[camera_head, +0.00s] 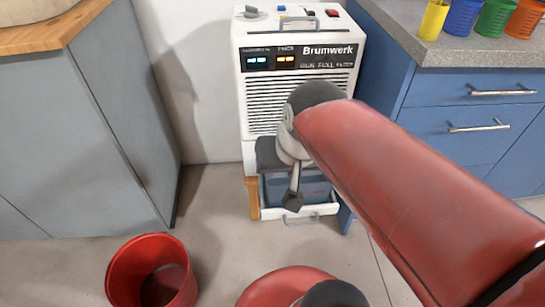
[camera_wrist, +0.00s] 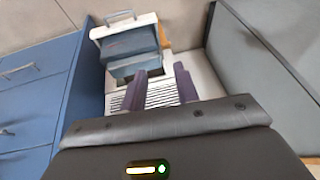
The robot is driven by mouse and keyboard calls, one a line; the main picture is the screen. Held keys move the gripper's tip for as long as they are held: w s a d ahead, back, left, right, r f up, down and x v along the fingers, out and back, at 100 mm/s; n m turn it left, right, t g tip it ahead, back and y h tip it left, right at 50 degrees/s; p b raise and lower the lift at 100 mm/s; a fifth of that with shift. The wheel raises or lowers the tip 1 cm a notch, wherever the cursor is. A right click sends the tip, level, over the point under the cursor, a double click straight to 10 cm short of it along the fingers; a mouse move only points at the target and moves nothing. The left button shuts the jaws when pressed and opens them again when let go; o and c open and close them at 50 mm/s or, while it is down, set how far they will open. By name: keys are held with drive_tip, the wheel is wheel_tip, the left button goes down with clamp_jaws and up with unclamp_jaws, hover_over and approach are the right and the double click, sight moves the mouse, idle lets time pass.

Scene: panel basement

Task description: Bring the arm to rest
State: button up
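My red arm reaches in from the lower right in the head view, and my gripper (camera_head: 293,203) hangs fingers-down in front of the white Brumwerk machine (camera_head: 297,110). In the wrist view, my gripper (camera_wrist: 159,68) shows two dark fingers with a gap between them and nothing held. The machine's low drawer (camera_head: 299,214) stands pulled out, with a blue-grey bin (camera_head: 310,186) in it. My gripper hides part of both. The wrist view shows the bin (camera_wrist: 130,45) and the drawer's front (camera_wrist: 125,28) beyond the fingertips. I cannot tell whether the fingers touch anything.
A red bucket (camera_head: 152,272) stands on the floor at lower left. Blue drawers (camera_head: 470,115) flank the machine on the right, with several coloured cups (camera_head: 463,17) on the counter above. A grey cabinet (camera_head: 75,130) stands left. Floor between cabinet and machine is clear.

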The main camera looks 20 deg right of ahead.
drive_tip(key=s+n, duration=0.1)
drive_tip(key=s+a+n+t, duration=0.1)
drive_tip(key=shift+s+r+n, duration=0.1)
drive_tip(key=shift+s+n, duration=0.2)
drive_tip(key=shift+s, duration=0.1)
idle(1.1)
